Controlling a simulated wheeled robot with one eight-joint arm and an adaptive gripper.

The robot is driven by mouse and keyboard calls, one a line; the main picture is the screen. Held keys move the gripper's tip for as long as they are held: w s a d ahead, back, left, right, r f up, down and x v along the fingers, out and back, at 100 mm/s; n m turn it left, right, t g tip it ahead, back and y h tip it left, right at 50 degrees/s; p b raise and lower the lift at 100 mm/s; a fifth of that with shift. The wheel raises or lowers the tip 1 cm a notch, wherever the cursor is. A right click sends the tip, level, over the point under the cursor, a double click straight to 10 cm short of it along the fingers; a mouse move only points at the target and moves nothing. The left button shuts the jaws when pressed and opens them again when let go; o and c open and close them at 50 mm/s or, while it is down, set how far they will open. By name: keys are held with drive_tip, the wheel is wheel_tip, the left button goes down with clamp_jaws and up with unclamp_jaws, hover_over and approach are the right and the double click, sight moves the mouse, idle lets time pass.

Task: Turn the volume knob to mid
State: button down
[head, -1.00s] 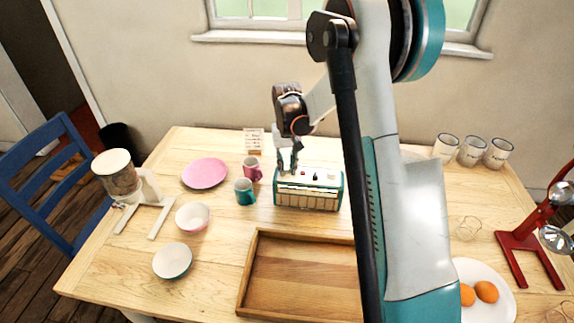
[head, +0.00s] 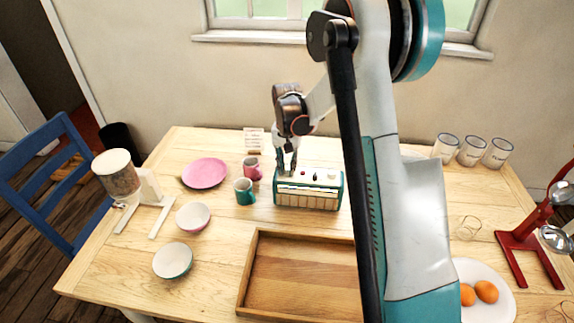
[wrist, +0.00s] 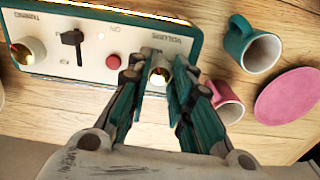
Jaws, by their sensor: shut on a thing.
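The radio (head: 308,195) is a teal and cream box standing upright near the back middle of the table. Its pale top panel fills the upper left of the wrist view (wrist: 98,50). The volume knob (wrist: 158,72) is round and pale, at the panel's right end in the wrist view. My gripper (wrist: 159,76) is shut on this knob, with one finger on each side. In the head view my gripper (head: 286,172) is over the radio's left end, and the knob is hidden there. The knob's pointer cannot be made out.
Beside the volume knob are a red button (wrist: 113,62), a black lever (wrist: 73,46) and a tuning knob (wrist: 28,50). A teal mug (head: 244,192) and pink mug (head: 252,169) stand close left of the radio. A wooden tray (head: 247,272) lies in front.

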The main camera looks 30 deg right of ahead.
sight(287, 168)
drive_tip(key=c, duration=1.4)
unclamp_jaws()
drive_tip(key=shift+r, duration=0.1)
wheel_tip(287, 168, up, 12)
